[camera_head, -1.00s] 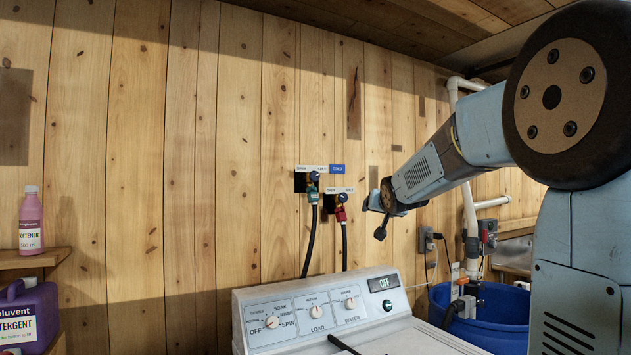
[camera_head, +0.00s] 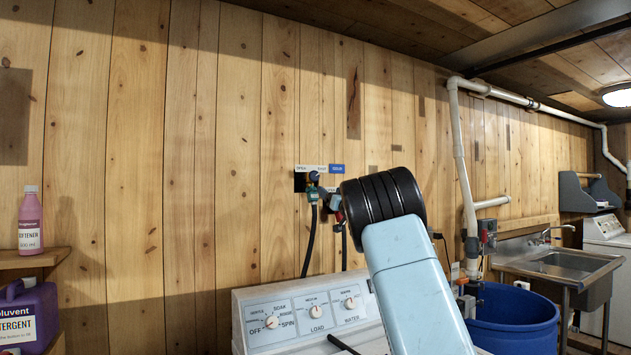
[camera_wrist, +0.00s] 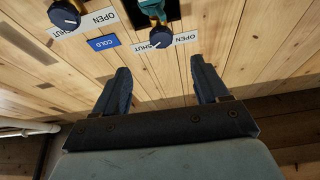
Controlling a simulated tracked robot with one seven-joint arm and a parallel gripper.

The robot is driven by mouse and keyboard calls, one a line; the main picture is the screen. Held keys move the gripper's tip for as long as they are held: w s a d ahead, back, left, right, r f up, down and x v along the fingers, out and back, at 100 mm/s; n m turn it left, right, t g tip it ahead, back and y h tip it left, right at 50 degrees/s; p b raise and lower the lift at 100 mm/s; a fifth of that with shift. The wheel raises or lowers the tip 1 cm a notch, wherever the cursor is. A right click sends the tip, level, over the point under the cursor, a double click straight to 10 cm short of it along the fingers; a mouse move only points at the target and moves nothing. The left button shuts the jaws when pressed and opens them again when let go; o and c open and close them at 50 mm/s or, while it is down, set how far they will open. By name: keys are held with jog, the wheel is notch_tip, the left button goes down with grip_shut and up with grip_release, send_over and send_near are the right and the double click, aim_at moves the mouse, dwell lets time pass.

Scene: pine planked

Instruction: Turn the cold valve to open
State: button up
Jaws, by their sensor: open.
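A teal valve (camera_head: 314,190) with a dark blue knob sits on the plank wall above the washer. In the wrist view, its knob (camera_wrist: 161,36) lies beside a white OPEN/SHUT label (camera_wrist: 176,40), with the teal body above it. A blue COLD label (camera_wrist: 102,42) is to its left. A second dark knob (camera_wrist: 65,14) at upper left has its own label. My gripper (camera_wrist: 160,76) is open and empty, its fingers to either side below the teal valve's knob, not around it. The knob's exact setting is too small to read.
The white washer (camera_head: 245,300) stands below the valves, with dark hoses (camera_head: 310,245) running down behind it. A blue tub (camera_head: 515,320) and sink (camera_head: 575,262) are at right. Softener (camera_head: 31,222) and detergent (camera_head: 28,315) bottles stand at left.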

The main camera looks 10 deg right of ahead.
aim_at(315, 178)
jog(key=x, duration=1.1)
jog(key=shift+a, duration=0.1)
jog(key=shift+w+r, duration=0.2)
jog(key=shift+w, duration=0.4)
jog(key=shift+w+a+r, duration=0.3)
jog(key=shift+w+a, duration=0.05)
jog(key=shift+w, duration=0.25)
jog(key=c, duration=1.1)
